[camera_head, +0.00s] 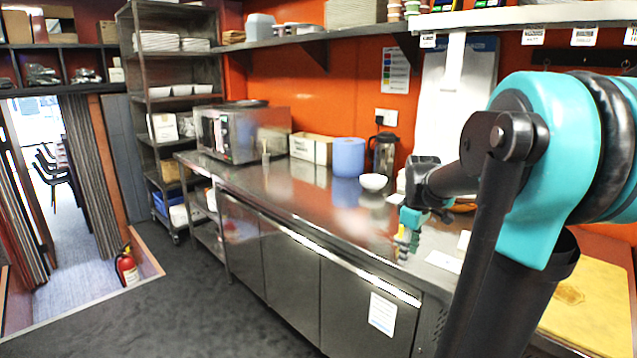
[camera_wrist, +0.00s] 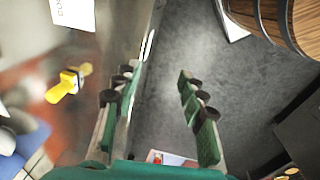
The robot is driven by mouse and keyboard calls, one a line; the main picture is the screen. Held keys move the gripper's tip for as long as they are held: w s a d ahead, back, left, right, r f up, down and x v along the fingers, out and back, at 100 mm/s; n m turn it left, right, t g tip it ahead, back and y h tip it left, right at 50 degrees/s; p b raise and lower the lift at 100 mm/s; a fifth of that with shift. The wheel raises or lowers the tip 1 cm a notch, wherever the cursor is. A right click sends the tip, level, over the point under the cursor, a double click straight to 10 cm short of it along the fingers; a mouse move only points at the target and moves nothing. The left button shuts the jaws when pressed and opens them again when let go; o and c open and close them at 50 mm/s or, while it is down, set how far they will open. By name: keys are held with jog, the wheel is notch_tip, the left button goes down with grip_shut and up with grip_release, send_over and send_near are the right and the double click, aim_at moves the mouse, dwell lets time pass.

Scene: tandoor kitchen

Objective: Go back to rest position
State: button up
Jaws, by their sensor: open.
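My gripper (camera_head: 410,232) hangs from my arm over the front part of the steel counter (camera_head: 290,195), right of the middle in the head view. In the wrist view my gripper (camera_wrist: 158,95) shows its two green fingers with dark pads spread apart. Nothing is between them. A small yellow object (camera_wrist: 65,85) lies on the counter left of the fingers in the wrist view. In the head view a yellow part (camera_head: 402,245) shows close by my gripper; whether they touch I cannot tell.
A steel microwave (camera_head: 242,133), a blue roll (camera_head: 348,157), a white bowl (camera_head: 373,182) and a dark flask (camera_head: 384,152) stand along the counter. A yellow board (camera_head: 600,305) is at lower right. Dark floor (camera_head: 170,310) in front of the counter is clear.

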jog(key=s+a+f+m+t, duration=0.1)
jog(key=s+a+f+m, duration=0.2)
jog(key=s+f, duration=0.3)
jog(key=s+a+f+m+t, duration=0.1)
jog(key=s+a+f+m, duration=0.2)
jog(key=s+f+m, duration=0.3)
jog(key=s+f, duration=0.1)
jog(key=s, duration=0.2)
jog(key=shift+s+f+t, duration=0.3)
jog(key=shift+s+t, duration=0.1)
